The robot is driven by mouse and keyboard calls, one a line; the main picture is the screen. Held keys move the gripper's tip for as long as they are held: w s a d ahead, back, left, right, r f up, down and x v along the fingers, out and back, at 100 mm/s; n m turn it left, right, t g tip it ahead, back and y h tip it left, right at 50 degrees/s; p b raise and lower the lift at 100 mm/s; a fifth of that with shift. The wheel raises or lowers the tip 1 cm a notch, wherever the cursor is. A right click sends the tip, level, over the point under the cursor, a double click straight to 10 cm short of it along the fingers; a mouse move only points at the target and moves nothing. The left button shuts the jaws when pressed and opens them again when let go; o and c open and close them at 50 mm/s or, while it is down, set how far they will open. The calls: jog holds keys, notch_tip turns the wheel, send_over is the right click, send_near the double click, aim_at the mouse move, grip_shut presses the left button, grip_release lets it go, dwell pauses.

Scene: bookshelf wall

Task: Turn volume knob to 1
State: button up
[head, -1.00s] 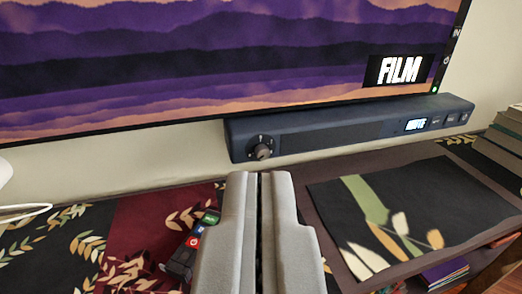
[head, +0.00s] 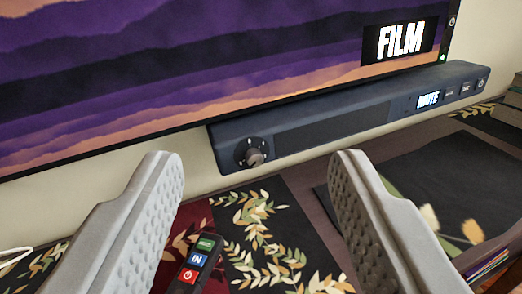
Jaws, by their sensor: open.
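The volume knob (head: 254,157) is a small dark grey knob on a round black dial with white tick marks, at the left end of the blue soundbar (head: 224,150). The soundbar's lit display (head: 428,99) reads MUTE. My gripper (head: 255,165) is open and empty, with its two grey padded fingers spread wide. The fingertips stand left and right of the knob in the picture, nearer to me and apart from it. The knob is in plain view between them. I cannot read its exact setting.
A large screen (head: 200,60) showing FILM hangs just above the soundbar. A black remote (head: 195,262) with coloured buttons lies on the patterned cloth below, near the left finger. Small buttons (head: 466,87) line the soundbar's right end.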

jog(key=w+d+f+m+y, duration=0.1)
jog(key=w+d+f+m, duration=0.15)
jog(key=w+f, duration=0.65)
jog(key=m+y, duration=0.2)
jog(key=y, duration=0.3)
send_near(257, 161)
jog(key=shift+g, duration=0.3)
jog(key=x, duration=0.9)
jog(key=shift+r, duration=0.25)
jog(key=c, duration=1)
